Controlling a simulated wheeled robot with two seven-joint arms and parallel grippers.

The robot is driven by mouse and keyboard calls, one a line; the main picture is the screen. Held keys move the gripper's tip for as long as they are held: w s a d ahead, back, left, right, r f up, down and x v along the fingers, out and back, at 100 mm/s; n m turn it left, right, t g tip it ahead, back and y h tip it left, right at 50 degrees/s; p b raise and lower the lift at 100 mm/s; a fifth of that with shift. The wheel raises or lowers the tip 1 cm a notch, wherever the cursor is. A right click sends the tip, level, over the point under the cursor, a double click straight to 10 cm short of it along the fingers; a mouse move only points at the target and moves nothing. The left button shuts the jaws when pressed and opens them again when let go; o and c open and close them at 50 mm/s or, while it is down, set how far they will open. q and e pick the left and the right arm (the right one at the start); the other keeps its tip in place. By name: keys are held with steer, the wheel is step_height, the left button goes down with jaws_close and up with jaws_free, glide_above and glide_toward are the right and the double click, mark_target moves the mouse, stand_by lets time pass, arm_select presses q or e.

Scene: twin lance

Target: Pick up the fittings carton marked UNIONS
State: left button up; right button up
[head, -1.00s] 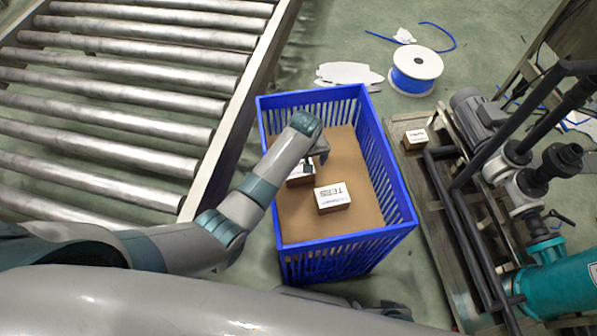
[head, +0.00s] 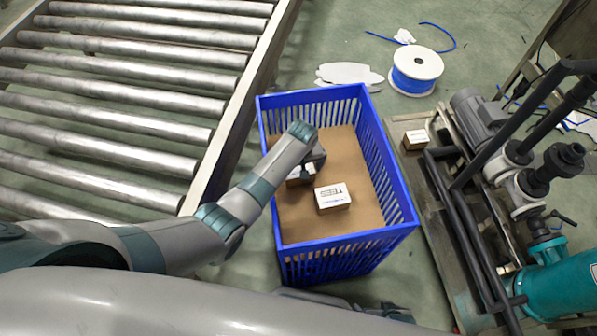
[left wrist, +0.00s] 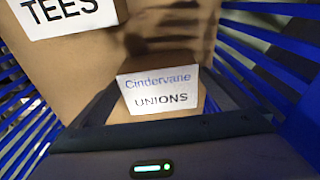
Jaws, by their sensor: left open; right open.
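The UNIONS carton (left wrist: 158,95), a small brown box with a white label, lies in the blue crate (head: 400,190). In the head view the carton (head: 294,181) is partly covered by my left gripper (head: 308,176). My left gripper is open and low over it; in the left wrist view the carton shows between its dark fingers, and I cannot tell whether they touch it. A second carton marked TEES (head: 332,197) lies just to the right and nearer. My right gripper (head: 395,312) shows only as a small dark part at the bottom edge, empty as far as visible.
The crate's slatted walls surround both cartons; its brown floor is bare at the far and right sides. A roller conveyor (head: 110,120) is on the left. A pump skid (head: 490,200) with another small box (head: 416,139) stands right. A blue spool (head: 415,72) lies behind.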

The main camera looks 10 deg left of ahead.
steer(key=shift+s+d+f, duration=0.1)
steer(key=shift+s+d, duration=0.05)
steer(key=shift+d, duration=0.3)
arm_select(q)
steer(key=c, duration=1.4)
steer(key=shift+o, duration=0.2)
arm_select(e)
steer(key=shift+a, duration=0.2)
arm_select(q)
steer(key=shift+r, duration=0.3)
arm_select(e)
steer(key=shift+r, duration=0.25)
